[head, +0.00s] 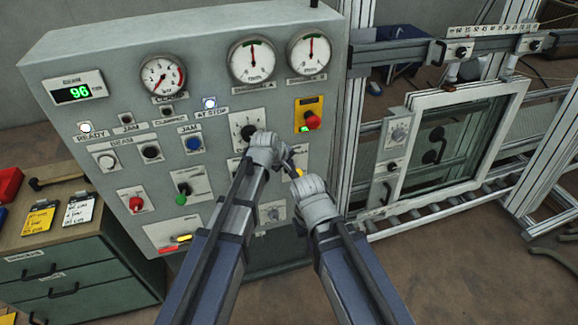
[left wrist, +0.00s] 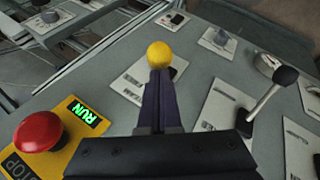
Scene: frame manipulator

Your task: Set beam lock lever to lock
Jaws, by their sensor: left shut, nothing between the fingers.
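A yellow ball knob (left wrist: 159,54) shows just beyond the fingertips of my left gripper (left wrist: 160,80) in the left wrist view. The fingers are shut together and hold nothing. Whether they touch the knob is not clear. In the head view, my left gripper (head: 289,158) is in front of the panel, and a bit of the yellow knob (head: 299,172) shows beside it. My right gripper (head: 308,186) is close by, its fingers hidden. The labels are unreadable, so I cannot tell which is the beam lock lever.
The grey panel (head: 105,45) carries dials, lamps and several switches. A red stop button (head: 312,120) on a yellow plate is just above my grippers. A framed window (head: 450,135) stands at the right. A drawer cabinet (head: 75,285) is at the lower left.

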